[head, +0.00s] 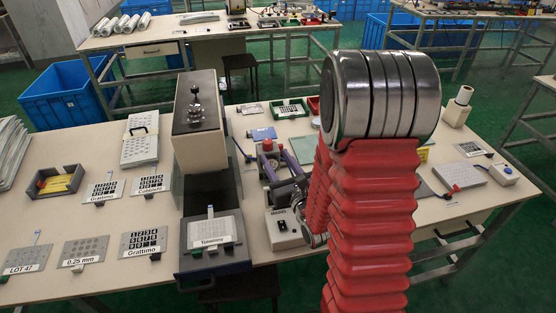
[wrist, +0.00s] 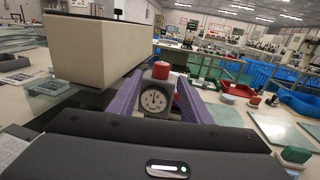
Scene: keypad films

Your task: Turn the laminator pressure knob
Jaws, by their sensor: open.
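A red knob (head: 267,145) sits on top of a grey housing, just right of the beige press. In the wrist view my gripper (wrist: 161,80) has one finger on each side of the knob and dial. I cannot tell whether either finger touches the housing. The lower housing is hidden behind my gripper body.
The tall beige press (head: 200,145) stands close on the left, and its block (wrist: 105,50) fills the wrist view's upper left. A white switch box (head: 287,231) is in front. Labelled keypad films lie at left. A green tray (head: 289,108) is behind. My red-sleeved arm hides the table's right-centre.

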